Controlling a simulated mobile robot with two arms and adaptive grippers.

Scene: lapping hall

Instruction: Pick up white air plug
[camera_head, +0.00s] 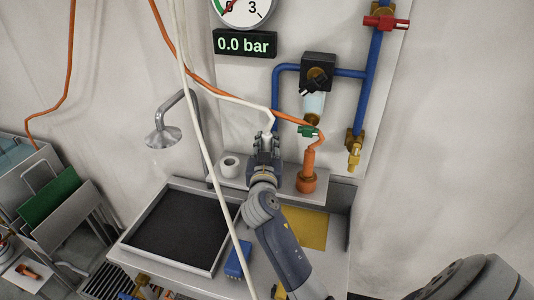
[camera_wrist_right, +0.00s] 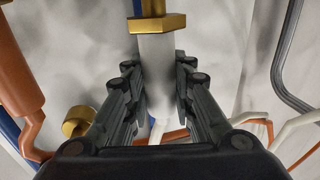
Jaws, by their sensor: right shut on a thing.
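The white air plug (camera_head: 268,137) is between the fingers of my right gripper (camera_head: 265,147), just above the back ledge, with a white hose running up and left from it. In the right wrist view the white plug body (camera_wrist_right: 157,60) stands between the two dark fingers of the right gripper (camera_wrist_right: 156,95), which are shut on it. A brass collar (camera_wrist_right: 157,23) shows at the plug's far end. The fingers hide part of its sides. My left gripper is in neither view.
An orange plug (camera_head: 308,172) stands right of the gripper on the ledge; a white ring-shaped holder (camera_head: 230,166) is left. Blue pipes (camera_head: 275,100) and a regulator (camera_head: 318,72) are behind. A loose white hose (camera_head: 213,160) crosses in front. A black-floored tray (camera_head: 140,243) lies below left.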

